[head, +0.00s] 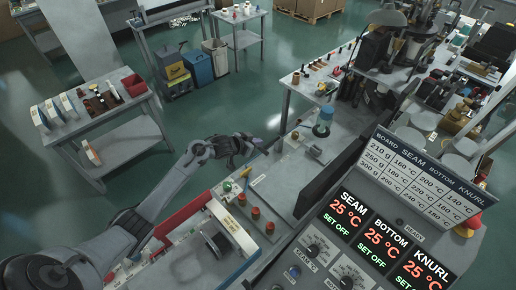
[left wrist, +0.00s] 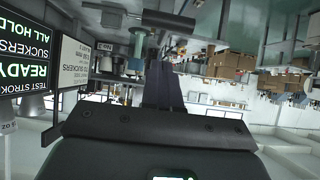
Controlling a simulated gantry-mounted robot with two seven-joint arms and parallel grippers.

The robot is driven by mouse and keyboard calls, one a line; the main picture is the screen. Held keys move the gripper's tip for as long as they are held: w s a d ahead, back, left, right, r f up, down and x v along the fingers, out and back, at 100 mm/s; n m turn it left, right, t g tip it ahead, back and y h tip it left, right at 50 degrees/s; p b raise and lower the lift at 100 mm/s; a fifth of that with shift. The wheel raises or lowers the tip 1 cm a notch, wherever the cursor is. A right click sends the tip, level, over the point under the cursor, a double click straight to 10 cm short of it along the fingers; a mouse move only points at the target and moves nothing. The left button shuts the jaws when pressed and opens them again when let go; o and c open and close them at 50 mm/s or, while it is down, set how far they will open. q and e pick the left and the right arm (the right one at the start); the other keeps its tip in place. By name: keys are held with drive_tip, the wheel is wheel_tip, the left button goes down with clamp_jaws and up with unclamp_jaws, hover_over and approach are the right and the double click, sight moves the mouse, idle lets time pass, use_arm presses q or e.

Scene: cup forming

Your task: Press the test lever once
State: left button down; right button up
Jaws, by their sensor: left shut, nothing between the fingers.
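My left arm comes in from the left in the head view, and its gripper (head: 262,145) hangs over the front of the grey bench, shut and empty. Its dark fingers also show in the left wrist view (left wrist: 163,85), closed together. A small stick with a yellowish top (head: 246,172) stands on the bench just below the gripper in the head view, apart from it; I cannot tell whether it is the test lever. In the left wrist view a dark screen (left wrist: 25,68) shows upside-down text including "TEST STROKE" and "READY". My right gripper is in neither view.
A control panel (head: 385,225) with red readouts fills the lower right. A side table (head: 95,115) is at the left; green floor lies between.

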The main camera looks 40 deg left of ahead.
sight(266, 147)
use_arm(q)
drive_tip(key=f, duration=0.3)
drive_tip(key=shift+w+f, duration=0.4)
